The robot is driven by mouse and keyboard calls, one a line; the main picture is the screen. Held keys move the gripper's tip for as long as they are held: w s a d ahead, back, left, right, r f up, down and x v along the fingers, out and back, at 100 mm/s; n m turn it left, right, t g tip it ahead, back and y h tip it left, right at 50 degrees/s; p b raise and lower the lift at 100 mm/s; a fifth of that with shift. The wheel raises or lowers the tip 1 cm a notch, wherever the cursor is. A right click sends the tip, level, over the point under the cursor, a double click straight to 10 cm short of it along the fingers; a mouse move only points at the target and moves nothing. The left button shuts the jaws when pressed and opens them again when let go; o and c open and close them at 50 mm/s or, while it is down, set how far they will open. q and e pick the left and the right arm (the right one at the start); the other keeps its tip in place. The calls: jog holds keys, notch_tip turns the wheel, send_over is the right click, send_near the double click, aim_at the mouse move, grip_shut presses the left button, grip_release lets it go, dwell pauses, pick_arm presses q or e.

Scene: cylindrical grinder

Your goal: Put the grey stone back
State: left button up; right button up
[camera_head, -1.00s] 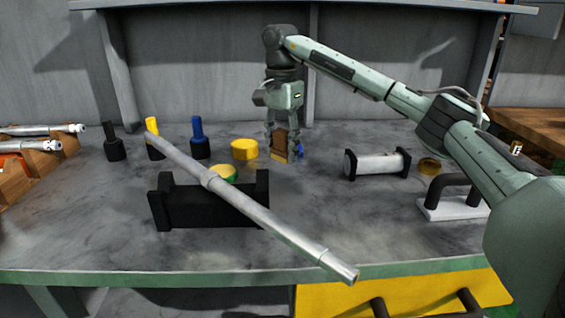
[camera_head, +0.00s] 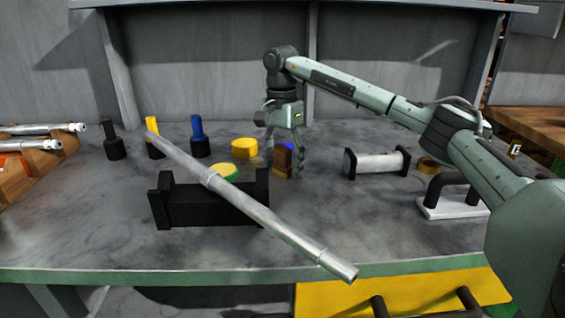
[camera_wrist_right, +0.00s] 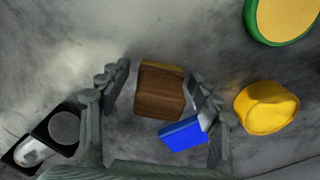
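My right gripper (camera_head: 285,166) is over the bench behind the black stand. Its fingers stand apart on either side of a brown wooden-looking block (camera_head: 282,155). In the right wrist view, the block (camera_wrist_right: 160,93) lies between the fingers of the gripper (camera_wrist_right: 160,80), with a gap at the left finger; contact at the right finger is unclear. A blue block (camera_wrist_right: 183,134) lies beside it, near the right finger. I cannot pick out a grey stone with certainty; it may be hidden or be one of these blocks' unseen faces. My left gripper is not in view.
A long metal shaft (camera_head: 260,213) lies slanting over a black stand (camera_head: 215,207) in front. A yellow round piece (camera_head: 244,148) and a green-rimmed one (camera_head: 224,171) are left of the gripper. A black-ended roller (camera_head: 376,162) stands right. The bench between has free room.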

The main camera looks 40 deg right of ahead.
aim_at(282, 147)
jog(key=shift+w+r, duration=0.1)
jog(key=shift+r, duration=0.5)
notch_tip(282, 147, up, 11)
jog(key=shift+f+p, duration=0.2)
jog(key=shift+p, duration=0.2)
jog(key=shift+r, duration=0.3)
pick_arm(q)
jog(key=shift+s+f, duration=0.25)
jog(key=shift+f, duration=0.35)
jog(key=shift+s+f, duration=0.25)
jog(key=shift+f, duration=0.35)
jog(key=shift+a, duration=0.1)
pick_arm(e)
jog(key=shift+f, duration=0.1)
